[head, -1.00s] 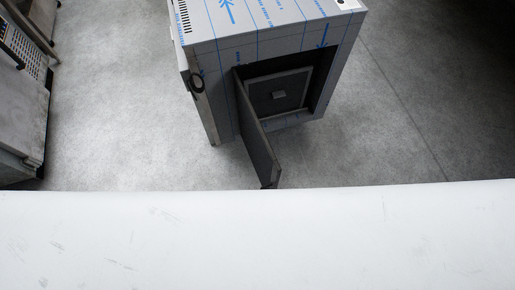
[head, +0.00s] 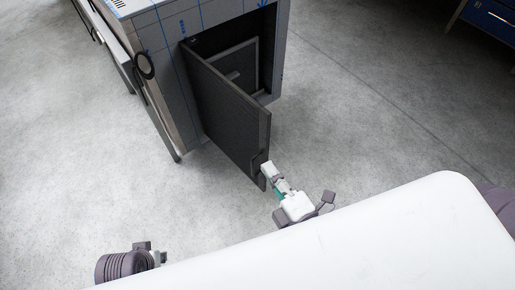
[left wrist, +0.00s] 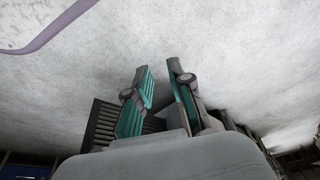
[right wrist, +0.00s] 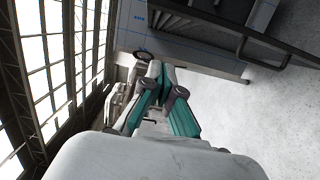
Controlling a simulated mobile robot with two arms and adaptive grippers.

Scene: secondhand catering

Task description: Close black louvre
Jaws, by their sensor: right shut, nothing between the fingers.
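The black louvre (head: 225,110) is a dark slatted door hinged at its left on the front of a metal cabinet (head: 165,40). It stands wide open, swung out toward me, and the dark opening shows behind it. My right gripper (head: 267,170) is shut and empty, at the lower free edge of the louvre; I cannot tell whether it touches. Its closed teal-padded fingers show in the right wrist view (right wrist: 160,72). My left gripper (left wrist: 158,68) is open and empty in the left wrist view, with a dark slatted panel behind its fingers.
The cabinet has blue-printed film and a black ring (head: 145,66) on its left side. Blue furniture (head: 490,22) stands at the top right. The grey floor (head: 350,120) right of the louvre is clear.

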